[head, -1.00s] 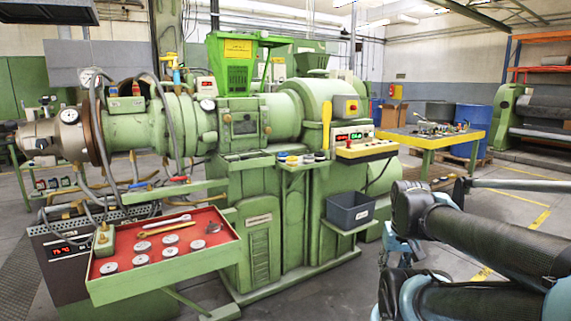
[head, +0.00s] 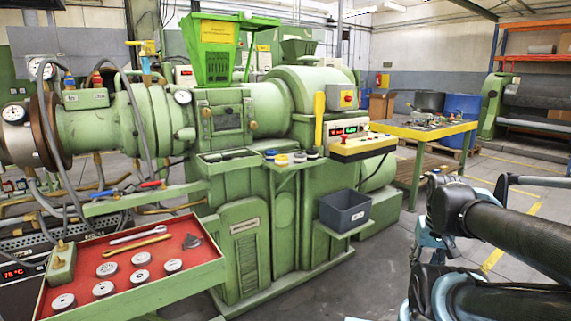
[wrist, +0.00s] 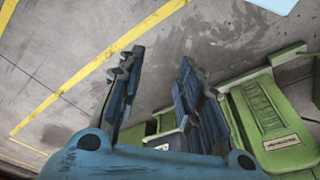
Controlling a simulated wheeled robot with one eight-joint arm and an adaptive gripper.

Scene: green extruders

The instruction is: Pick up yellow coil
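A small yellow coil (head: 281,160) lies on a narrow green shelf (head: 290,169) at the middle front of the green extruder. A blue coil, a white coil and a dark coil sit close beside it in a row. In the wrist view, my gripper (wrist: 160,57) has its two blue fingers spread apart with nothing between them. It hangs over the floor, with parts of the green machine below it to the right. The yellow coil does not show in the wrist view. In the head view, my folded dark arm is at the right, well apart from the shelf.
A red-lined tray (head: 200,270) with discs and wrenches juts out at the lower left. A grey bin (head: 345,211) sits below the control box (head: 345,142). A yellow-edged table (head: 425,133) stands behind. Open floor lies between the machine and my arm.

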